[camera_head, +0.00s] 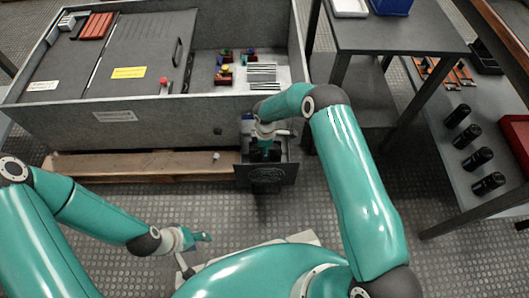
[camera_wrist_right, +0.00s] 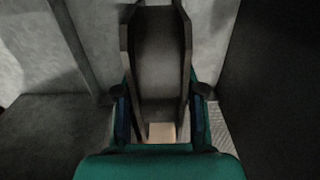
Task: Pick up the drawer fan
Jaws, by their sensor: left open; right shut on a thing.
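In the head view, an open dark drawer (camera_head: 284,175) sticks out from the front of the big grey cabinet, with a round grille on its front face. My right gripper (camera_head: 264,152) points down into this drawer. In the right wrist view its two fingers stand on either side of a dark grey thing (camera_wrist_right: 160,60) and are shut on it. My left gripper (camera_head: 203,237) is open and empty, low over the floor at lower left of the drawer.
The grey cabinet (camera_head: 190,112) stands on a wooden pallet (camera_head: 130,166). A small white piece (camera_head: 216,156) lies by the pallet. A dark table (camera_head: 400,35) and a shelf with black cylinders (camera_head: 472,136) stand at right. The ribbed floor (camera_head: 200,205) before the drawer is clear.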

